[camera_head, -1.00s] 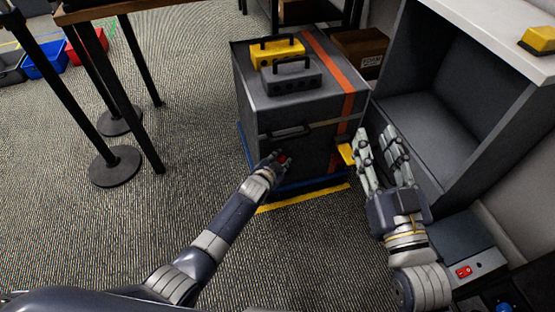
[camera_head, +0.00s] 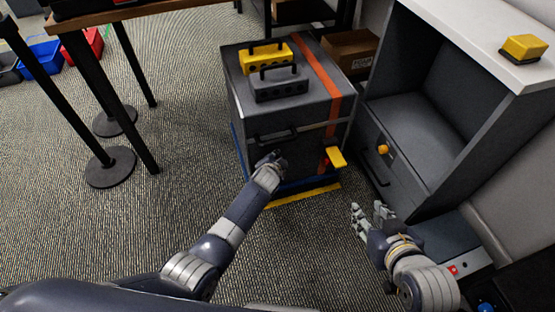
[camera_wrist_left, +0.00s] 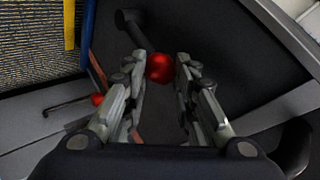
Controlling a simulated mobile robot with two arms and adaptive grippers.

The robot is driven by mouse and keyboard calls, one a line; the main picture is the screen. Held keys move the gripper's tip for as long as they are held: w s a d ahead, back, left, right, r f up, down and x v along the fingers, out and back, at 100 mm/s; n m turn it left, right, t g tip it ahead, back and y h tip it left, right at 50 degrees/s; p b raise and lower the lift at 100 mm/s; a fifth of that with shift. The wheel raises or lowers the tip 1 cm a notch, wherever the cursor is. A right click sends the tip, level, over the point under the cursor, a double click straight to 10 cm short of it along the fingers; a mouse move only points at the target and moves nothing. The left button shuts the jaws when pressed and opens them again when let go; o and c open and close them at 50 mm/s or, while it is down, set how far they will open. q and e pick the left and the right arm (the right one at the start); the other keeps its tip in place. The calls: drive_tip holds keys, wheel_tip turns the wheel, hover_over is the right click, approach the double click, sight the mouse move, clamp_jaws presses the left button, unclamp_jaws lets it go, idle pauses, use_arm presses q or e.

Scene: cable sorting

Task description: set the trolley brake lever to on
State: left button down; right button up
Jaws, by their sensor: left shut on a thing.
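The trolley (camera_head: 305,107) is a dark grey cabinet with an orange stripe on a blue base. My left gripper (camera_head: 273,158) is at its front face, below a black bar handle (camera_head: 285,134). In the left wrist view, a red ball knob (camera_wrist_left: 160,67) sits between the fingertips, with a dark lever arm (camera_wrist_left: 132,30) running up-left from it. The left gripper is shut on this knob, which the hand hides in the head view. I cannot read any on or off marking. My right gripper (camera_head: 369,214) is open and empty, apart from the trolley at its lower right.
A yellow block (camera_head: 337,157) sticks out at the trolley's lower right. A yellow case (camera_head: 265,57) and a grey case (camera_head: 279,85) stand on top. An open-fronted cabinet (camera_head: 430,110) is on the right. Posts with round bases (camera_head: 110,168) stand left; the carpet between is clear.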

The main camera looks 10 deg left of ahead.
idle(0.4)
use_arm(q)
drive_tip(key=c, duration=1.6)
unclamp_jaws()
drive_tip(key=shift+d, duration=0.1)
drive_tip(key=shift+o, duration=0.2)
drive_tip(key=v, duration=1.2)
